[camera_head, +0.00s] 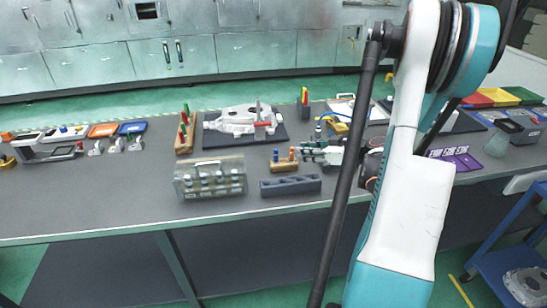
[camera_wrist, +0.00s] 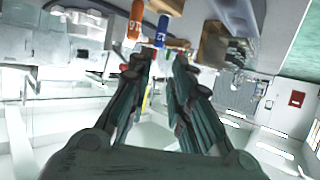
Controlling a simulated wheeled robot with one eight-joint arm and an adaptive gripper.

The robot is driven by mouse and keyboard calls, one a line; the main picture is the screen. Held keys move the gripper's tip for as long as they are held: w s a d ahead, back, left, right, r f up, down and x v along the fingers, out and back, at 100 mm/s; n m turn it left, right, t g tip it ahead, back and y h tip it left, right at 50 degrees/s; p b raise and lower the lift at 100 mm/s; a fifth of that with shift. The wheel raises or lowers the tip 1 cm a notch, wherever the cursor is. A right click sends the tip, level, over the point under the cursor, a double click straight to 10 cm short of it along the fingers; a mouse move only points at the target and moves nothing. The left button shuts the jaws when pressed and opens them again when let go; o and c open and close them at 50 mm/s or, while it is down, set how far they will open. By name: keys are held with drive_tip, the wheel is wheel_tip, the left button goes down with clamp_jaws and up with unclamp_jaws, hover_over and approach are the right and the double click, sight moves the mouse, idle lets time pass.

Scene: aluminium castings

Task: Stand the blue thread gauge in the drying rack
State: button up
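The blue thread gauge (camera_head: 276,155) stands in a small wooden block (camera_head: 285,167) beside an orange gauge (camera_head: 291,154). In the wrist view the blue gauge (camera_wrist: 162,30) lies just ahead of the gap between my fingertips, with the orange gauge (camera_wrist: 135,18) to its left. My gripper (camera_wrist: 160,64) is open, with nothing between its fingers. In the head view my gripper (camera_head: 318,152) is just right of the wooden block. A dark grey block with hollows (camera_head: 290,187) lies in front of it; I cannot tell whether this is the drying rack.
A clear case with several bottles (camera_head: 210,179) stands left of the dark block. Behind are a wooden stand with red and green gauges (camera_head: 185,132) and a casting (camera_head: 240,120) on a dark mat. My arm hides part of the bench to the right.

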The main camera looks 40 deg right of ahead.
drive_tip(key=b, duration=0.2)
approach(276, 149)
drive_tip(key=w+f, duration=0.3)
drive_tip(key=shift+a+r+b+x, duration=0.15)
drive_tip(key=shift+b+x, duration=0.25)
drive_tip(key=shift+x, duration=0.65)
drive_tip(key=shift+a+r+b+x, duration=0.15)
drive_tip(key=shift+b+x, duration=0.3)
drive_tip(key=shift+x, duration=0.6)
drive_tip(key=shift+a+r+b+x, duration=0.15)
drive_tip(key=shift+b+x, duration=0.25)
drive_tip(key=shift+x, duration=0.7)
drive_tip(key=shift+w+r, duration=0.1)
drive_tip(key=shift+c, duration=0.6)
clamp_jaws()
